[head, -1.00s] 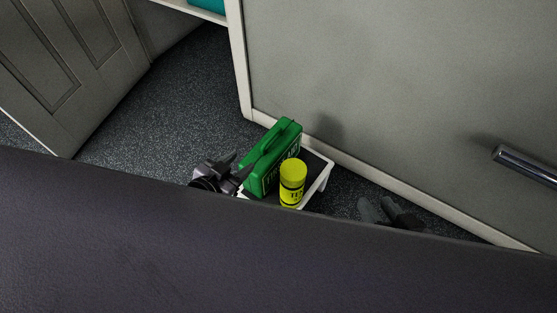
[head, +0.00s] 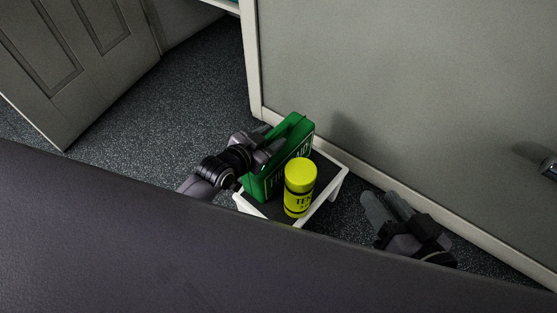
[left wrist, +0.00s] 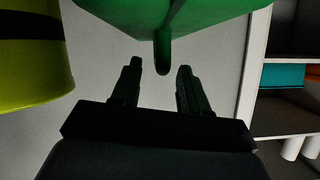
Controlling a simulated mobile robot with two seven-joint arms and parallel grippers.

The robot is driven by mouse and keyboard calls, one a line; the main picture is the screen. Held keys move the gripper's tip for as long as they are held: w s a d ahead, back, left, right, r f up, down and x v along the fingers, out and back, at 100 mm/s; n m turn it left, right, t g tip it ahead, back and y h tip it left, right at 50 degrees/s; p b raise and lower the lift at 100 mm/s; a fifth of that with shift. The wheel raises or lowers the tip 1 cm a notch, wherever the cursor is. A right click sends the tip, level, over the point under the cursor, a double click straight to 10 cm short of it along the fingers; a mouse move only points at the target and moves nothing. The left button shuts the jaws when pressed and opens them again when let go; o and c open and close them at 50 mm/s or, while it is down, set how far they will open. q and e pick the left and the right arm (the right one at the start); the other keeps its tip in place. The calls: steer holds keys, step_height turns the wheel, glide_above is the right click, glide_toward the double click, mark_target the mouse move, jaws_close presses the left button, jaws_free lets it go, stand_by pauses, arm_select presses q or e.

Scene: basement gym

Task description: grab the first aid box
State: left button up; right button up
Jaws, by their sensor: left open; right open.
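The green first aid box (head: 296,135) stands upright on a small white stool (head: 334,186) with a dark top, close to the wall. My left gripper (head: 268,147) is at the box's left upper side, and its fingers overlap the box in the head view. In the left wrist view the open fingers (left wrist: 160,80) point at the green box (left wrist: 170,12), with its handle (left wrist: 162,52) between and just beyond the tips. I cannot tell whether they touch. My right gripper (head: 385,207) is open and empty, right of the stool.
A yellow tennis ball can (head: 299,187) stands on the stool in front of the box; it also shows in the left wrist view (left wrist: 30,60). A dark padded surface (head: 200,245) fills the foreground. The wall (head: 420,90) is behind, and a door (head: 75,60) is at left.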

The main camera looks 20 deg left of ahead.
arm_select(q)
steer(key=shift+x, duration=0.85)
jaws_close()
stand_by(0.8)
steer(key=shift+r, duration=0.15)
